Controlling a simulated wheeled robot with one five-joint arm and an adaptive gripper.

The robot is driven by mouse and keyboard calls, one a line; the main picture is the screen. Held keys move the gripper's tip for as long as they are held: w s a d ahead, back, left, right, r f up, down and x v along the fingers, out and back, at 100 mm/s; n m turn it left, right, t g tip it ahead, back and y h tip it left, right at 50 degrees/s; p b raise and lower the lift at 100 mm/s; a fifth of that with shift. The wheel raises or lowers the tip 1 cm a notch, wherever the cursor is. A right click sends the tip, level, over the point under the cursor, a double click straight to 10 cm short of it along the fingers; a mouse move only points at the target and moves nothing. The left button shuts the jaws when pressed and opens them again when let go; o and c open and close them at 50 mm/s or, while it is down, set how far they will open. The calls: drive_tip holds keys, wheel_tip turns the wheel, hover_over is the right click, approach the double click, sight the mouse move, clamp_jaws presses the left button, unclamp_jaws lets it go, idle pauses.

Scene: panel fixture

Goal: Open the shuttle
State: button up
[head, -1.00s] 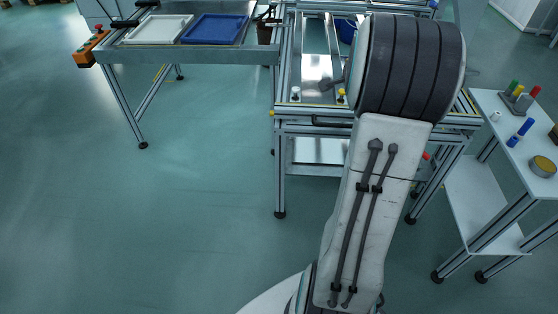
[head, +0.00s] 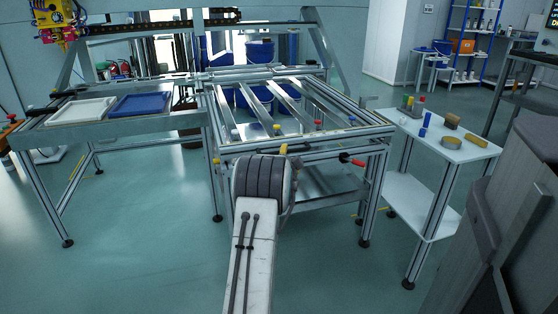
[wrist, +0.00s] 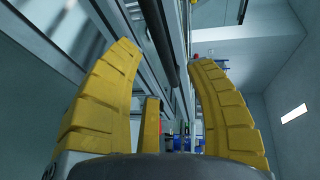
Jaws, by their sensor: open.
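The panel fixture (head: 345,140) is an aluminium frame with several lengthwise rails, in the middle of the head view. I cannot tell for sure which part of it is the shuttle. My gripper (wrist: 165,58) has yellow segmented fingers spread apart in the wrist view, with nothing held between them. A dark bar (wrist: 163,35) runs beyond the fingers beside aluminium profiles; it looks apart from them. In the head view my arm stands in front of the fixture's near edge and hides most of the gripper.
A side table at left holds a white tray (head: 82,110) and a blue tray (head: 139,105). A white cart (head: 470,149) at right carries coloured pegs and a yellow ring (head: 452,143). A grey cabinet-like body (head: 490,235) fills the lower right. Floor (head: 140,250) is clear at front left.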

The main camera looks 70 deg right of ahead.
drive_tip(key=shift+b+x, duration=2.2)
drive_tip(key=shift+x, duration=0.95)
clamp_jaws()
